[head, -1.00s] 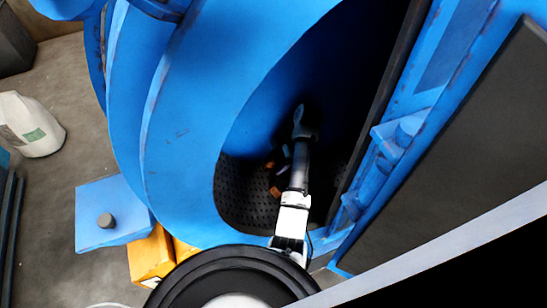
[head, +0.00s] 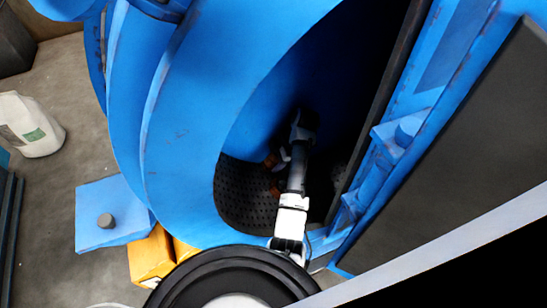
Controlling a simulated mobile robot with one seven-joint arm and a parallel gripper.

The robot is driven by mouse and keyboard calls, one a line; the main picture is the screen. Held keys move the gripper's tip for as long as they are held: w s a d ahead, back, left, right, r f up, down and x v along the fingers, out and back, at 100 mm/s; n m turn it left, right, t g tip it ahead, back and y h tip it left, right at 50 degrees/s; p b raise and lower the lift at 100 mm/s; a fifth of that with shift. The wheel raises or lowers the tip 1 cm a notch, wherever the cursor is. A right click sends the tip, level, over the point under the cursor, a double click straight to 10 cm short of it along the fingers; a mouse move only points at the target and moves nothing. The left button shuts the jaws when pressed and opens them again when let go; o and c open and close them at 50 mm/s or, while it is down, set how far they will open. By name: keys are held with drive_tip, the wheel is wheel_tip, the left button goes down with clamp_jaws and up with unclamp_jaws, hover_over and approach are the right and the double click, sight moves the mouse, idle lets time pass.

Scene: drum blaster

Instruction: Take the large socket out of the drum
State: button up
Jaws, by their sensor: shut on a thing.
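The blue drum (head: 185,130) stands open, with a dark inside and a perforated floor (head: 240,195). My arm reaches in through the opening. My gripper (head: 303,124) is deep in the shadow, above the perforated floor. It is shut on a dark thing whose outline blends into the shadow, and I cannot tell whether this is the large socket. Small orange-brown pieces (head: 271,160) lie beside and partly behind my arm. I cannot pick out the large socket for certain.
The drum's rim curves close around my arm on the left and below. A blue frame with a latch (head: 398,135) and a dark panel (head: 475,150) stand at the right. A yellow block (head: 151,257) and a white container (head: 30,124) are outside at the left.

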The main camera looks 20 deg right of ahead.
drive_tip(key=shift+w+r, duration=0.1)
drive_tip(key=shift+c, duration=0.2)
drive_tip(key=shift+r, duration=0.1)
drive_tip(key=shift+d+r, duration=0.1)
drive_tip(key=shift+r, duration=0.4)
wheel_tip(320, 180, up, 19)
drive_tip(key=p, duration=0.9)
drive_tip(key=r+p, duration=0.3)
drive_tip(key=w+r+p, duration=0.1)
drive_tip(key=r, duration=0.1)
drive_tip(key=shift+f, duration=0.2)
drive_tip(key=shift+s+a+f+b, duration=0.2)
drive_tip(key=shift+a+f+b, duration=2.25)
drive_tip(key=shift+a+f, duration=3.2)
